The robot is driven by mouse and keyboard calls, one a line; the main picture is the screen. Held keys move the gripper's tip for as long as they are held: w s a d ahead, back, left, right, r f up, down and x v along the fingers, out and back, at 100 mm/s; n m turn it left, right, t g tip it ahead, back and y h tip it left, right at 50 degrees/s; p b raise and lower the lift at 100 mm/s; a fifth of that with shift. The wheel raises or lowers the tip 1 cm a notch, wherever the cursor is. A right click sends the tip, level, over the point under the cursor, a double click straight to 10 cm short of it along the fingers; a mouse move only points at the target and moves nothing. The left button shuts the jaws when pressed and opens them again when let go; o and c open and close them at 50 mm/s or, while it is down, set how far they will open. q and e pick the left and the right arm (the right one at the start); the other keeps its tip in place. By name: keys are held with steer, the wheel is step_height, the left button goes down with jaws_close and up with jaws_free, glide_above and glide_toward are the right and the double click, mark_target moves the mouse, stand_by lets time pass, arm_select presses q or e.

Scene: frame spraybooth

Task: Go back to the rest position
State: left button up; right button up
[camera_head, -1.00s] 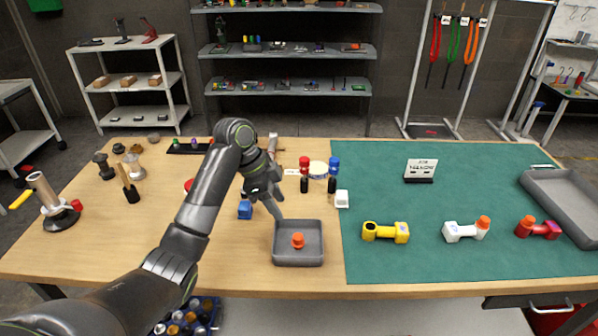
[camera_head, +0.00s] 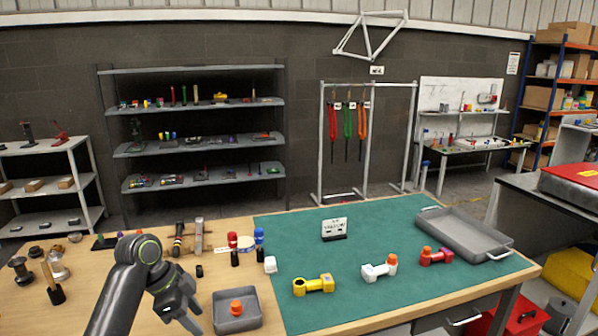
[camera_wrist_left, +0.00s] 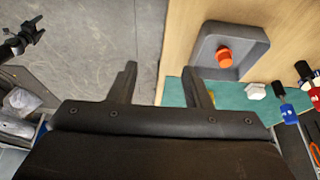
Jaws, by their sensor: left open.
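My left gripper (camera_head: 190,318) is low at the left of the small grey tray, beside it and apart from it in the head view. In the left wrist view its two fingers (camera_wrist_left: 160,85) stand apart with nothing between them. The small grey tray (camera_head: 253,318) holds an orange cap (camera_head: 236,307); both show in the left wrist view too, the tray's rim (camera_wrist_left: 207,42) and the orange cap (camera_wrist_left: 224,57). My right gripper is in neither view.
Dark and metal tools (camera_head: 52,285) stand at the table's left. Small bottles (camera_head: 259,245) stand behind the small tray.

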arm_select(q)
steer(key=s+a+f+n+t+y, duration=0.1)
steer(key=s+a+f+n+y, duration=0.15)
steer(key=s+f+n, duration=0.9)
steer(key=s+a+f+n+t+y, duration=0.1)
steer(key=s+a+f+n+y, duration=0.15)
steer(key=s, duration=0.95)
steer(key=s+a+f+n+y, duration=0.1)
steer(key=s+a+f, duration=0.15)
steer(key=s, duration=1.05)
step_height(320, 180, down, 25)
steer(key=a+g, duration=0.1)
steer(key=a, duration=0.1)
steer(key=s+d+f+g, duration=0.1)
steer(key=s+f, duration=1.3)
steer(key=s, duration=0.1)
steer(key=shift+d+f+h, duration=0.2)
steer(key=shift+f+h, duration=0.1)
steer(key=shift+f, duration=0.05)
